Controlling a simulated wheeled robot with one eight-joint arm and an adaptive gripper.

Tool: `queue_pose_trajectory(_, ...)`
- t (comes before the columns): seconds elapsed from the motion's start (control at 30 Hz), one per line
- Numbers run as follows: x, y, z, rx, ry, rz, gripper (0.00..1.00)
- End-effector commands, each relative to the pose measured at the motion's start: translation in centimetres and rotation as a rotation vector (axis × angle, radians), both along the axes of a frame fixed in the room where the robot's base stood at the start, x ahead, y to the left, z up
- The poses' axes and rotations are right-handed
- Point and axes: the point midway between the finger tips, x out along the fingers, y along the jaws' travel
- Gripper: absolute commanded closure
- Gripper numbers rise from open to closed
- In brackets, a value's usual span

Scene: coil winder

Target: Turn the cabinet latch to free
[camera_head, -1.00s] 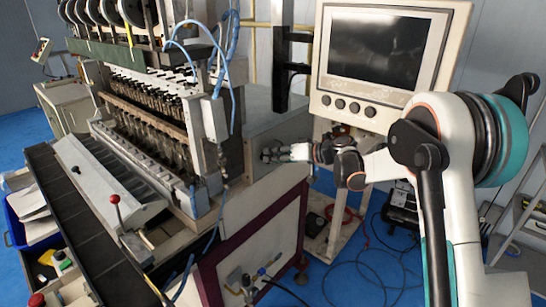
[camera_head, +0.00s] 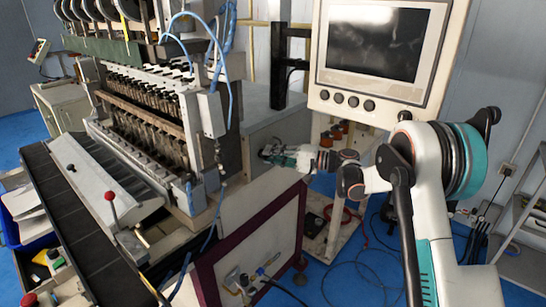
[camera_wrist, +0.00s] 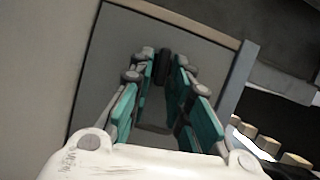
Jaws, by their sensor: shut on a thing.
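The cabinet latch (camera_wrist: 162,66) is a small dark upright piece on a grey panel (camera_wrist: 95,75) in the wrist view. My gripper (camera_wrist: 162,80) has its two teal-and-grey fingers closed in on the latch from both sides, and hides part of it. In the head view my gripper (camera_head: 268,153) is at the side of the machine's grey cabinet (camera_head: 268,125), left of the screen console. The latch itself is hidden there by the fingers. I cannot tell the latch's exact angle.
The screen console (camera_head: 378,45) stands right of the cabinet, close above my arm. The coil winder (camera_head: 145,115) fills the left, with a red-knobbed lever (camera_head: 110,197) in front. Cables (camera_head: 365,270) lie on the blue floor. A grey rack (camera_head: 525,190) is at far right.

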Motion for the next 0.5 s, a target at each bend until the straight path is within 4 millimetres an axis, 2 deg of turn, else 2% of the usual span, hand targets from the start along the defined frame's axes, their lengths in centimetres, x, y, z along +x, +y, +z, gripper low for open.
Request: queue_pose_trajectory(0.5, 0.06, -0.09, -0.26, 0.081, 0.106, -0.002, 1.00)
